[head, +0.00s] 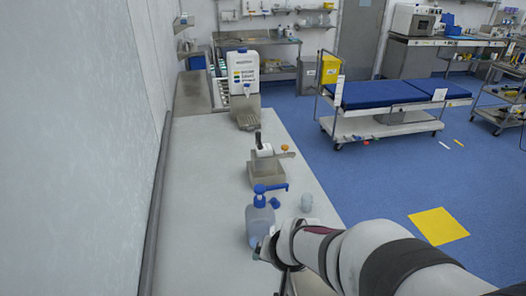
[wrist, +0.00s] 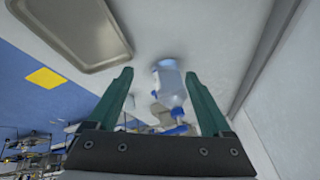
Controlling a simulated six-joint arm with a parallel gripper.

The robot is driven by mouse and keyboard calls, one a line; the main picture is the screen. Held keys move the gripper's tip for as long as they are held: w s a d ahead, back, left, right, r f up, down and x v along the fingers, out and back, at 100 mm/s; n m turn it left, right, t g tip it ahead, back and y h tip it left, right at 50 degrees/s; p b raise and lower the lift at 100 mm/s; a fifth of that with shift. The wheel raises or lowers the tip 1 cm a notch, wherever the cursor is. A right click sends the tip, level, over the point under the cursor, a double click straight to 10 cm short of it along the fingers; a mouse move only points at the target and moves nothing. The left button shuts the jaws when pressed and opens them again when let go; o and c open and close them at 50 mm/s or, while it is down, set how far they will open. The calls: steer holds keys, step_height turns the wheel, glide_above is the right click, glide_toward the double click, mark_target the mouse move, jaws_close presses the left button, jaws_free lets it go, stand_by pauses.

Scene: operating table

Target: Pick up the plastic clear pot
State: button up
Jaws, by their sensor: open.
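A small clear pot (head: 307,202) stands on the white counter in the head view, right of a small blue item (head: 275,203). My gripper (wrist: 158,74) is open and empty in the wrist view, its two green fingers well apart. A clear bottle with a blue pump (head: 260,218) stands left of the pot. The bottle (wrist: 171,88) also shows between the fingers in the wrist view, beyond them and apart from them. I cannot make out the pot clearly there. In the head view my arm hides most of the gripper.
A metal tray (wrist: 122,50) lies on the counter in the wrist view. A grey box (head: 266,174) with items in it stands behind the pot. A white canister (head: 243,70) is farther back. The wall bounds the counter (head: 205,210) on the left; its left part is clear.

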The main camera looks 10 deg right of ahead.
steer(key=w+d+f+t+h, duration=0.4)
steer(key=w+d, duration=0.3)
steer(key=w, duration=0.4)
steer(key=t+h, duration=0.2)
steer(key=t, duration=0.1)
glide_toward(306, 202)
steer(key=x, duration=0.6)
steer(key=r+x, duration=0.1)
steer(key=x, duration=0.2)
steer(key=shift+w+d+f, duration=0.15)
steer(key=shift+w+d, duration=0.1)
jaws_close()
